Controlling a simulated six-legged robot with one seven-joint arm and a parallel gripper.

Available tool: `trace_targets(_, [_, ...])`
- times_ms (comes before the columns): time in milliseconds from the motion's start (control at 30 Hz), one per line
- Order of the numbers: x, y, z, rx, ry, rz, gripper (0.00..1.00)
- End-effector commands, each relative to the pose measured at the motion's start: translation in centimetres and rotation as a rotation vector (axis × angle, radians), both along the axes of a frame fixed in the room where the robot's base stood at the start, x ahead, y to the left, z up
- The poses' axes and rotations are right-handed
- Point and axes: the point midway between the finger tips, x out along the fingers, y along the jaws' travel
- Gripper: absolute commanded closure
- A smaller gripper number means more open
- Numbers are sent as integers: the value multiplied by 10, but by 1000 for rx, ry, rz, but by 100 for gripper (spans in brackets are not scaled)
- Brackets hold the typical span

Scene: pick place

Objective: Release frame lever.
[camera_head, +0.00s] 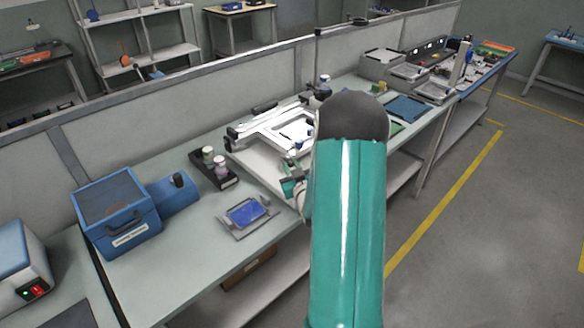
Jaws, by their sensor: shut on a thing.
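The white metal frame (262,131) lies on a pale base on the workbench, left of my green arm. My gripper (289,178) is at the front edge of this base, just left of my arm, and is partly hidden by it. It is shut on the frame lever, which is small here and mostly covered by the jaws. The lever's exact angle cannot be told.
A blue part in a grey holder (246,212) lies near the front edge. A black holder with small bottles (214,170) stands behind it. Trays (408,108) fill the right.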

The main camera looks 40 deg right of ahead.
Motion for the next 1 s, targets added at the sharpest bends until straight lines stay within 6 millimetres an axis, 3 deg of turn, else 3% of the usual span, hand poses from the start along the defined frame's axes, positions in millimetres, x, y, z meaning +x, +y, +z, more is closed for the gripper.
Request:
trace_targets(600, [-2, -17, 1, -2, -3, 244, 100])
trace_targets(933, [-2, -18, 1, -2, -2, 255, 100])
trace_targets(967, [-2, -18, 1, -2, -2, 255, 79])
trace_targets(1000, [-2, -18, 1, -2, -2, 255, 71])
